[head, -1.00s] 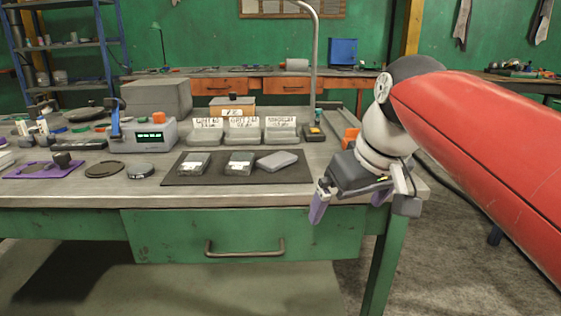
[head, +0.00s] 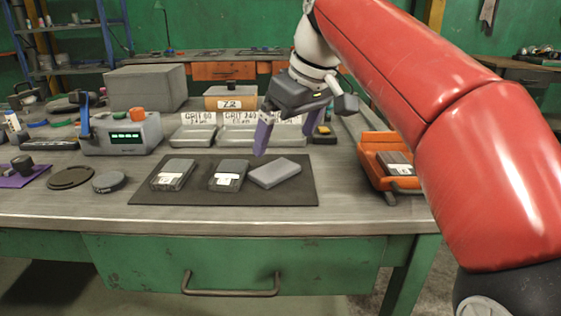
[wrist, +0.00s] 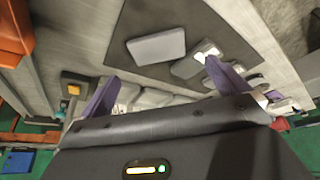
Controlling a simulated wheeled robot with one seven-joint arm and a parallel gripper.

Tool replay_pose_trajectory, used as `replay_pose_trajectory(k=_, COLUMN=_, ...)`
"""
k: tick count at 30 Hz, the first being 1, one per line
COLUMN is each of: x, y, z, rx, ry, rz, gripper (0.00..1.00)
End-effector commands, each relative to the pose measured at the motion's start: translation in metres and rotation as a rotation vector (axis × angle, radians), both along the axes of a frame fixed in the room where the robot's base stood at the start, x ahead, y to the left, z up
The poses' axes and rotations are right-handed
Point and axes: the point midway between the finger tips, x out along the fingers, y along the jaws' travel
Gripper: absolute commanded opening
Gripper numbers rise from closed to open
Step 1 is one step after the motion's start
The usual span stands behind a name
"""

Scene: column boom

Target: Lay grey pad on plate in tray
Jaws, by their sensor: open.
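A plain light grey pad (head: 274,172) lies at the right end of a dark mat (head: 215,198) on the bench. It also shows in the wrist view (wrist: 156,47), beyond my fingers. My gripper (head: 287,138) is open and empty, its purple fingers pointing down above and behind the pad, apart from it. In the wrist view the fingers (wrist: 162,88) are spread wide. Shallow grey trays (head: 193,136) with grit labels stand behind the mat, partly hidden by my gripper. I cannot make out a plate in them.
Two darker labelled blocks (head: 172,174) (head: 228,175) lie left of the pad. An orange holder (head: 378,140) with a dark block (head: 396,163) stands at the right, partly behind my arm. A grey device with a green display (head: 122,134) is at the left. The bench front strip is clear.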

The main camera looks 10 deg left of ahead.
Motion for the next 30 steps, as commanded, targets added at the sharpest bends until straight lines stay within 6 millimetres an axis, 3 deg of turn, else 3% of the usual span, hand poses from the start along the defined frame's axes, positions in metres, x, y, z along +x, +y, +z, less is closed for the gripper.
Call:
replay_pose_trajectory(k=18, x=0.017, y=0.02, z=-0.069, rx=-0.001, ry=0.001, rz=0.001, gripper=1.0)
replay_pose_trajectory(k=26, x=0.018, y=0.022, z=-0.072, rx=0.001, ry=-0.001, rz=0.0, gripper=1.0)
replay_pose_trajectory(k=30, x=0.018, y=0.021, z=-0.072, rx=0.001, ry=-0.001, rz=0.0, gripper=0.86)
